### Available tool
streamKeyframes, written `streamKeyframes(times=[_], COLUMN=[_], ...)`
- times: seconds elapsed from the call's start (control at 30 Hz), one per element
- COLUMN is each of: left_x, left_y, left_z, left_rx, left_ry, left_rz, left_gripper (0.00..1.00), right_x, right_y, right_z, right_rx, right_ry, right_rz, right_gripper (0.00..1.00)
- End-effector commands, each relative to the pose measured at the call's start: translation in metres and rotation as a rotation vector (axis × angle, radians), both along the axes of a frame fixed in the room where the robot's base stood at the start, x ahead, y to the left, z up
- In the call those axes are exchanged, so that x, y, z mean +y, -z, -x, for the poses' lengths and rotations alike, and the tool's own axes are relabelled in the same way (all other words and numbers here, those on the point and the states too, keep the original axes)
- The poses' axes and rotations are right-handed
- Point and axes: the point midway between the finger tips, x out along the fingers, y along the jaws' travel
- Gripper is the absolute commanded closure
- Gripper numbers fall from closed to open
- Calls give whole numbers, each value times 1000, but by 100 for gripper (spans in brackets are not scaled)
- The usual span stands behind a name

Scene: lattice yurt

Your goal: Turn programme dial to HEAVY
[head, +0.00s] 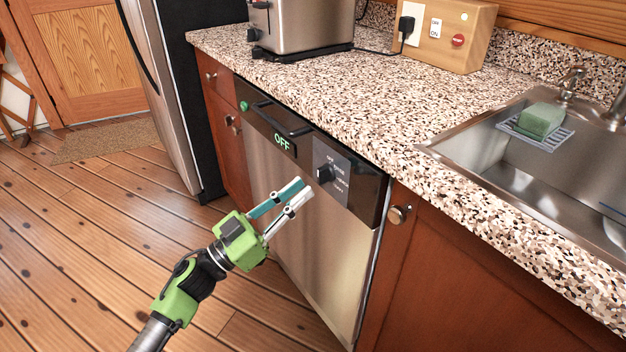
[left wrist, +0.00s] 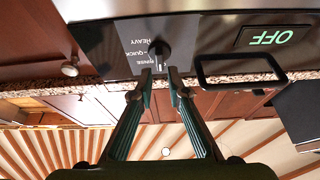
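The programme dial (head: 323,173) is a small black knob on a dark label plate at the right of the dishwasher's black control panel (head: 369,196). In the left wrist view the dial (left wrist: 159,51) shows with the words HEAVY, QUICK and RINSE to its left, upside down. I cannot tell which word its pointer marks. My left gripper (head: 305,186) is open and empty, its fingertips just short of the dial. In the left wrist view the fingertips (left wrist: 160,73) lie either side of the dial's line, with a gap between them. My right gripper is not in view.
The panel's display (head: 282,142) reads OFF, beside a black bar handle (head: 276,121) and a green button (head: 244,106). The speckled counter (head: 340,105) overhangs above, with a toaster (head: 300,25) and a sink (head: 480,160). The wooden floor in front is clear.

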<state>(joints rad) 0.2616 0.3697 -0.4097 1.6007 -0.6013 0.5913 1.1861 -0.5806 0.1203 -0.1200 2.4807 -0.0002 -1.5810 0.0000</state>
Motion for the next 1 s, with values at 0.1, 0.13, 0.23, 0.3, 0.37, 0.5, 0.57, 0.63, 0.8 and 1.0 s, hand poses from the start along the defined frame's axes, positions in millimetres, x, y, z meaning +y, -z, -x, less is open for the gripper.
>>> streamKeyframes(times=[0.1, 0.13, 0.23, 0.3, 0.37, 0.5, 0.57, 0.63, 0.8, 1.0], left_x=[-16, -20, -28, -31, -33, -35, -35, -35, -35, -34], left_y=[-9, -10, -14, -16, -17, -17, -17, -17, -17, -17], left_z=[-12, -14, -20, -23, -25, -26, -26, -25, -25, -25], left_rx=[-1, 0, -1, 0, 1, 2, 2, 2, 1, -3], left_ry=[1, 0, 0, -1, -1, -1, -1, -1, -1, -1], left_rz=[1, 2, 1, 2, 1, 0, 0, 0, 1, -2], left_gripper=[84, 84, 84, 84, 84, 84, 84, 84, 100, 100], right_x=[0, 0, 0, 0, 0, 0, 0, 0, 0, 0], right_y=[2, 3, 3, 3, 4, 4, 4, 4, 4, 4], right_z=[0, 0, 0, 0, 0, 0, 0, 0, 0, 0], right_rx=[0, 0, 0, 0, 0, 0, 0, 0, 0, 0], right_ry=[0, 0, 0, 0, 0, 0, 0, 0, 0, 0], right_rz=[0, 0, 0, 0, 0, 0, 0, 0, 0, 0], right_gripper=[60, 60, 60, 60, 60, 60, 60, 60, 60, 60])
